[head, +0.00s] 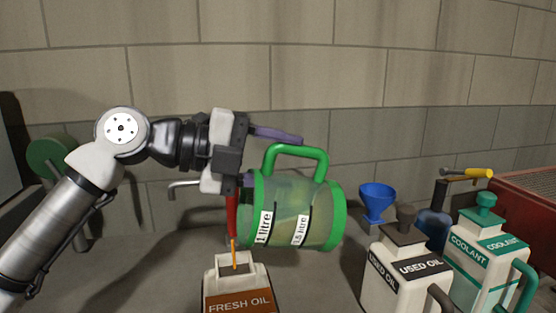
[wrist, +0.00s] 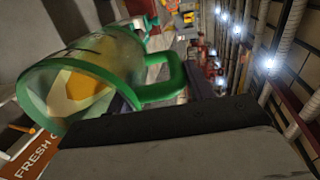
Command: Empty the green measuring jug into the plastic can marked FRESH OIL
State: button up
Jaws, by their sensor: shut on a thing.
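The green measuring jug (head: 290,215) is clear with green bands and handle. It lies tipped on its side in the air, left end above the plastic can marked FRESH OIL (head: 238,303). A thin orange streak (head: 234,250) runs from a red strip at that end down to the can's open top; it looks like pouring oil. In the wrist view the jug (wrist: 100,42) shows amber inside. My gripper (head: 270,155), with purple fingers, is shut on the jug; the exact grip is partly hidden. The FRESH OIL label (wrist: 35,160) also shows there.
A can marked USED OIL (head: 400,275) and a COOLANT can (head: 487,248) stand at the right. A blue funnel (head: 377,200) is behind them, and a red crate-like thing (head: 530,200) is at the far right. A block wall closes the back.

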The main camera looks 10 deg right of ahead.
jog(key=shift+a+f+h+b, duration=0.35)
jog(key=shift+a+h+b, duration=0.4)
jog(key=shift+b, duration=0.4)
jog(key=shift+a+f+h+b, duration=0.35)
jog(key=shift+a+h+b, duration=0.2)
jog(key=shift+a+b, duration=0.4)
dwell(1.8)
jog(key=shift+a+r+h+b, duration=0.1)
jog(key=shift+a+h+b, duration=0.65)
jog(key=shift+b, duration=0.25)
dwell(1.1)
jog(key=shift+w, duration=0.15)
